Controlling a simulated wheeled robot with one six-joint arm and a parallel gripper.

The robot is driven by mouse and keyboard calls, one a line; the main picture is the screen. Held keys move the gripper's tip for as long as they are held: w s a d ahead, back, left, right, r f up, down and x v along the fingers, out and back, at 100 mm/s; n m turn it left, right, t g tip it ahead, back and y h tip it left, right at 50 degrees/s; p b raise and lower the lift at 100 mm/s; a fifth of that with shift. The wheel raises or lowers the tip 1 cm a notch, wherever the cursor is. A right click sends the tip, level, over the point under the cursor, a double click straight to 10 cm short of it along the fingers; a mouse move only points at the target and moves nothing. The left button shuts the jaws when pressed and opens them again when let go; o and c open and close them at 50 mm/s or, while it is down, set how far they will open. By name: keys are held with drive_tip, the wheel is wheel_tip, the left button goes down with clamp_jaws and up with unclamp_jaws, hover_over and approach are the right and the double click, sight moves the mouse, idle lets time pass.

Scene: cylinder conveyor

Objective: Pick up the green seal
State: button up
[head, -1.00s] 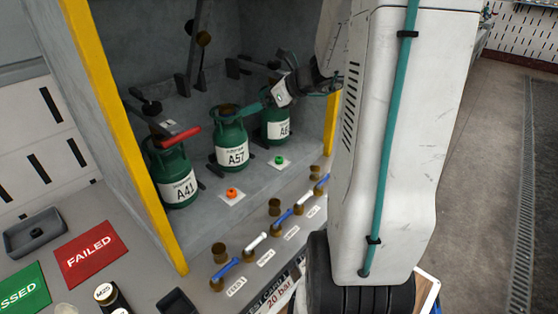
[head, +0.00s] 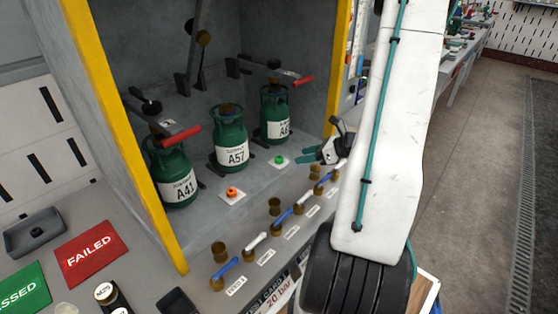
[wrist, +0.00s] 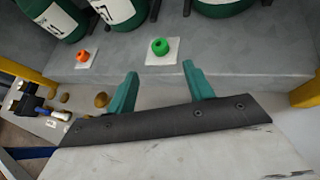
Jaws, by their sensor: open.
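The green seal (head: 280,160) is a small green ring on a white square pad on the cabinet floor, in front of the right-hand cylinder. My gripper (head: 308,156) is open and empty, to the right of the seal in the head view. Its two teal fingers (wrist: 160,80) point toward the seal and do not touch it.
An orange seal (head: 232,193) sits on its own pad to the left. Green cylinders A41 (head: 177,190), A57 (head: 235,156) and a third (head: 277,128) stand behind. Blue and white valve handles (head: 256,241) line the front ledge. A yellow post (head: 338,65) stands at right.

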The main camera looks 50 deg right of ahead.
sight(282, 158)
drive_tip(key=w+a+f, duration=0.1)
drive_tip(key=w, duration=0.1)
drive_tip(key=w+f+n, duration=0.1)
drive_tip(key=w, duration=0.1)
drive_tip(key=w+a+f+n, duration=0.1)
drive_tip(key=w, duration=0.2)
drive_tip(key=shift+a+f, duration=0.1)
drive_tip(key=shift+a, duration=0.25)
drive_tip(key=c, duration=1.1)
